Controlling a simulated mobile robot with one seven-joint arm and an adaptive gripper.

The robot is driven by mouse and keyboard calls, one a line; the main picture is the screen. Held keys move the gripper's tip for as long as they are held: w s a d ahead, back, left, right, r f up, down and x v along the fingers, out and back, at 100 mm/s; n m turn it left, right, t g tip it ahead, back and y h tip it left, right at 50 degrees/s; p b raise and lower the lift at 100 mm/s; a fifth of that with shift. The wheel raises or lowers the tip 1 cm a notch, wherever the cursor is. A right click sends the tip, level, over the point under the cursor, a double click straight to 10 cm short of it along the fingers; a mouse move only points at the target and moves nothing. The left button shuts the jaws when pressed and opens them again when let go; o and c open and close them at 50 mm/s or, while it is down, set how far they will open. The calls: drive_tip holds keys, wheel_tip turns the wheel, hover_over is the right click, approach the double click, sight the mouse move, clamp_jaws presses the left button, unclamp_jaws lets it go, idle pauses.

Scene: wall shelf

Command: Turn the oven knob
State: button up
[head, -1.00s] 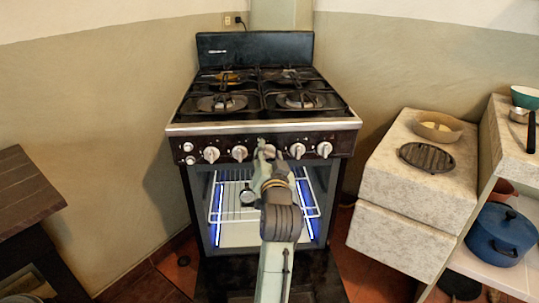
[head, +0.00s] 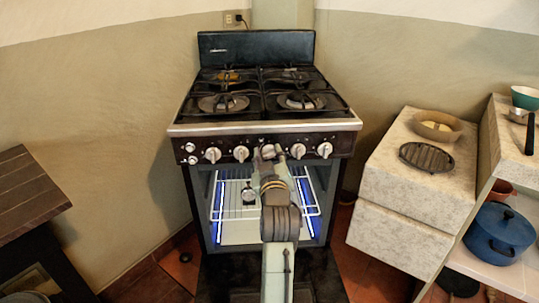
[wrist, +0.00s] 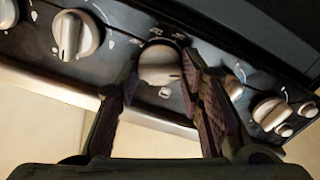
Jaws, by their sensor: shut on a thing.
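The oven (head: 262,128) has a row of pale round knobs on its dark front panel. The middle knob (head: 268,152) is between the fingers of my gripper (head: 271,157). In the wrist view the held knob (wrist: 160,66) sits between the two dark fingers of my gripper (wrist: 162,68), one on each side of it. My gripper is shut on this knob. Part of the knob's sides is hidden by the fingers, and its exact turn angle is hard to read.
Neighbouring knobs (head: 241,153) stand close on both sides. Below the panel the oven cavity is open, with a wire rack (head: 308,193) and blue lights. A stone counter (head: 415,185) is at the right, a dark wooden table (head: 28,195) at the left.

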drive_tip(key=shift+n, duration=1.5)
drive_tip(key=o, duration=1.1)
drive_tip(key=s, duration=0.7)
drive_tip(key=shift+s+d, duration=0.25)
